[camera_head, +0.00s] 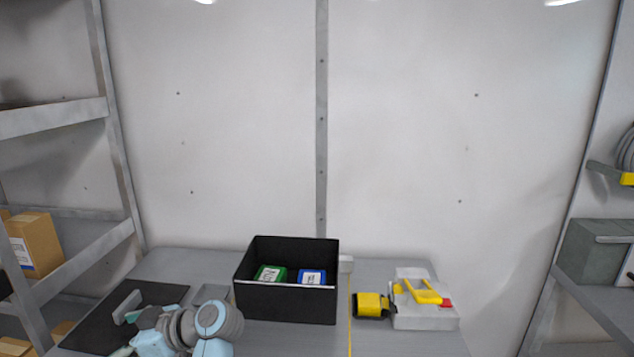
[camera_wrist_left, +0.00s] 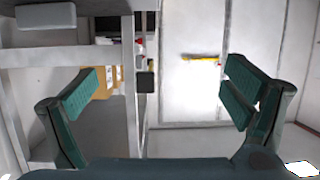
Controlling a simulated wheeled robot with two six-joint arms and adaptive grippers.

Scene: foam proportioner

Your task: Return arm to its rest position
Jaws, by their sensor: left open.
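My left arm (camera_head: 195,328), with light blue and grey links, comes in at the bottom left of the head view, low in front of the bench. My left gripper (camera_wrist_left: 160,80) shows in the left wrist view with its two green fingers spread wide apart. Nothing is between the fingers close by; they face shelving and a white wall farther off. My right gripper is in neither view.
A black bin (camera_head: 285,305) on the grey bench holds a green box (camera_head: 270,273) and a blue box (camera_head: 312,277). A grey and yellow device (camera_head: 425,312) is to its right. A black mat (camera_head: 110,318) lies at left. Shelves (camera_head: 70,262) stand at both sides.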

